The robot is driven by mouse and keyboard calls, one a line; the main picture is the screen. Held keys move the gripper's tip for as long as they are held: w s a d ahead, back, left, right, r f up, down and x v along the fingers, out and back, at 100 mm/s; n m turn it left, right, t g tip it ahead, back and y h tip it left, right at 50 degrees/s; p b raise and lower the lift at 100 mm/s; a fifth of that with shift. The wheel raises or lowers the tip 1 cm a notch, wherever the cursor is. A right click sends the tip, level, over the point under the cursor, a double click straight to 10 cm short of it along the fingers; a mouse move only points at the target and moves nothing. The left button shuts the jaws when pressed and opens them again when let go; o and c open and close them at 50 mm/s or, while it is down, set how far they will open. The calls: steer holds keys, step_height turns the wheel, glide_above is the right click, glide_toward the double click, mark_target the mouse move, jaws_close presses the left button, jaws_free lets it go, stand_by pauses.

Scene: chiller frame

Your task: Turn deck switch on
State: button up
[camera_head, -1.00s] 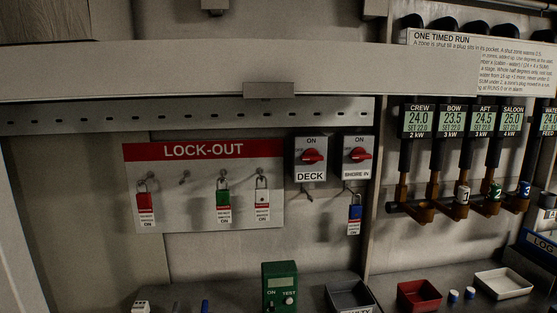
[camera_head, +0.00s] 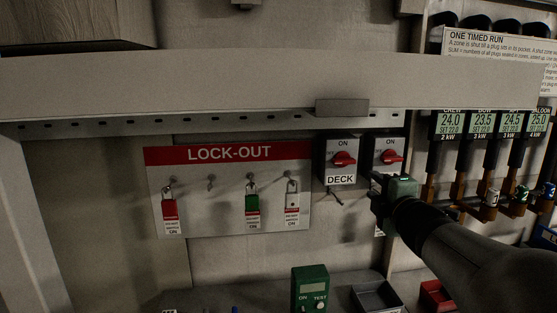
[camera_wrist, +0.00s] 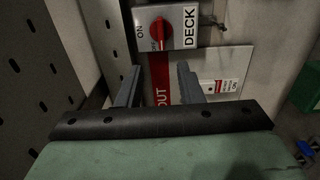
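The DECK switch (camera_head: 342,160) is a grey box on the wall with a red knob (camera_head: 343,159) lying crosswise, not pointing up to the ON mark. In the wrist view the same switch (camera_wrist: 190,27) and its red knob (camera_wrist: 159,30) show sideways, beyond my fingertips. My gripper (camera_head: 374,187) is in front of the wall, low and right of the DECK switch in the head view, covering the lower part of the neighbouring switch. In the wrist view my gripper (camera_wrist: 158,75) is open, its two fingers apart with nothing between them; they appear clear of the knob.
A second switch (camera_head: 388,153) with a red knob is close on the right. The LOCK-OUT board (camera_head: 228,205) with red, green and white padlocks hangs on the left. A beam (camera_head: 200,85) crosses above. A green tester (camera_head: 310,288) and trays stand on the shelf below.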

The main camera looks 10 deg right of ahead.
mark_target(346, 163)
steer(key=w+p, duration=0.1)
steer(key=w, duration=0.4)
steer(key=w+p, duration=0.1)
steer(key=w, duration=0.5)
steer(key=w+d+p, duration=0.1)
steer(key=w, duration=0.4)
steer(key=shift+w, duration=0.35)
jaws_close()
